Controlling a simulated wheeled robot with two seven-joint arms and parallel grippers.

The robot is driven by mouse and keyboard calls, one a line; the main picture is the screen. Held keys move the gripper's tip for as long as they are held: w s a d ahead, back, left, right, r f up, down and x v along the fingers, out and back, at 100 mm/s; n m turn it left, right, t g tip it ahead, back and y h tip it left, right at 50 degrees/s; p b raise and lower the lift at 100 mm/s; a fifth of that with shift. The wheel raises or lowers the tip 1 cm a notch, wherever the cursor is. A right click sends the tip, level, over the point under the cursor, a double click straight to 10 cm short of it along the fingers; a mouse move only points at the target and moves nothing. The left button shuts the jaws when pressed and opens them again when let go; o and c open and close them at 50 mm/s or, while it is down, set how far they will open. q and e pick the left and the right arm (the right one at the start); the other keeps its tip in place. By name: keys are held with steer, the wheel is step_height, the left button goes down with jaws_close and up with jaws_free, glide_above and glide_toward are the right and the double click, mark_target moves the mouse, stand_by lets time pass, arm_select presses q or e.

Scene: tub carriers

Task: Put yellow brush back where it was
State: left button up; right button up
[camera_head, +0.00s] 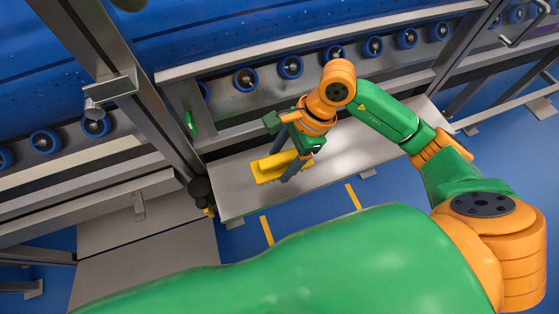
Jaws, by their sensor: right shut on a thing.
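The yellow brush (268,168) is low over or on the pale metal shelf, near its left part; I cannot tell whether it touches the surface. My right gripper (291,174) points down and is shut on the brush, with its fingers across the brush's right part. The fingers and wrist hide some of the brush. My left gripper is not in view.
The pale shelf (235,205) has free room to the right of the brush. A grey metal post stands close to its left end. A rail with blue-rimmed rollers (291,67) runs behind it, below large blue tubs (215,35). Yellow marks lie on the blue floor in front.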

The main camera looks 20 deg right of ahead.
mark_target(280, 156)
steer(key=w+f, duration=0.2)
steer(key=f, duration=0.1)
steer(key=w+f, duration=0.1)
steer(key=shift+w+d+f, duration=0.2)
steer(key=shift+d+f, duration=0.05)
step_height(280, 156, down, 3)
steer(key=shift+w+r+p, duration=0.1)
steer(key=shift+w+p, duration=0.05)
steer(key=shift+p, duration=0.2)
steer(key=shift+f, duration=0.45)
steer(key=o, duration=1.2)
steer(key=shift+r, duration=0.35)
steer(key=v, duration=1.1)
steer(key=shift+d+r, duration=0.25)
steer(key=shift+r, duration=0.05)
